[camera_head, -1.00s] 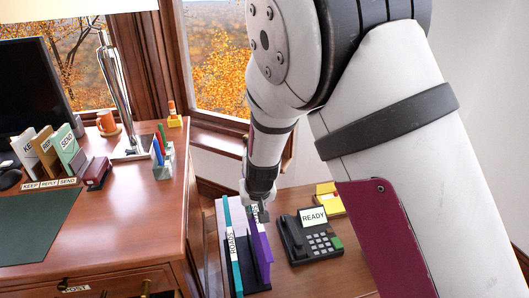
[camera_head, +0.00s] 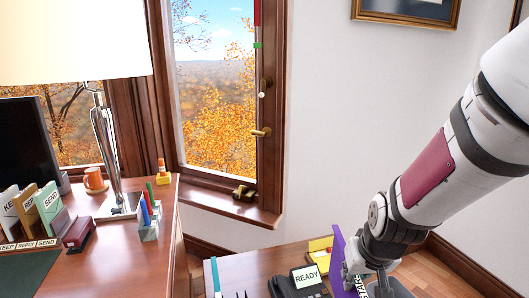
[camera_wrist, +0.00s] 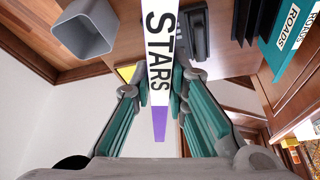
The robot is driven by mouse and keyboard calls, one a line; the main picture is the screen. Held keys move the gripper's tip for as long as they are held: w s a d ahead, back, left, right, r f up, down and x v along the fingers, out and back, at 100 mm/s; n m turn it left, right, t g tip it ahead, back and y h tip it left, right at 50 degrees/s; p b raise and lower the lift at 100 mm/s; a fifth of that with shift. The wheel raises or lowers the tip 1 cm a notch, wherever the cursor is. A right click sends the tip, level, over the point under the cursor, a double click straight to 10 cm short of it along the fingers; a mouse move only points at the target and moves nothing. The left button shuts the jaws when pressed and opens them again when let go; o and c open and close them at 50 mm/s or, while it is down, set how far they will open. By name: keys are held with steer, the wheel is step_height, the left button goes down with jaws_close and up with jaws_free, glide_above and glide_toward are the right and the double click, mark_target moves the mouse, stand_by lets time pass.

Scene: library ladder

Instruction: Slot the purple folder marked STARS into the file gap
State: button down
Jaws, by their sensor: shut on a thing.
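The purple folder (camera_head: 338,262) is upright in my gripper (camera_head: 362,285), above the side table at the lower right of the head view. In the wrist view its white label (camera_wrist: 160,55) reads STARS, with purple (camera_wrist: 159,124) below. My gripper (camera_wrist: 160,95) is shut on the folder, its two teal-padded fingers on either side. The file rack (camera_head: 240,295) is at the bottom edge of the head view, mostly cut off, with a teal folder (camera_head: 215,275) at its left. That folder reads ROADS in the wrist view (camera_wrist: 283,42). The gap's inside is hidden.
A dark desk phone (camera_head: 284,288) with a READY screen stands between the rack and my gripper. A yellow item (camera_head: 320,255) is behind it. The wooden desk (camera_head: 120,255) stands left. A grey open bin (camera_wrist: 83,35) shows in the wrist view.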

steer(key=shift+w+r+p, duration=0.15)
steer(key=shift+r+p, duration=0.65)
steer(key=shift+p, duration=1)
steer(key=r+p, duration=0.1)
steer(key=p, duration=0.1)
steer(key=shift+s+p, duration=0.2)
steer(key=shift+p, duration=0.2)
steer(key=s+r+p, duration=0.1)
steer(key=p, duration=0.6)
steer(key=shift+s+a+r, duration=0.1)
steer(key=shift+s+r, duration=0.2)
steer(key=shift+s, duration=0.1)
steer(key=shift+s+a+p, duration=0.1)
steer(key=shift+p, duration=0.2)
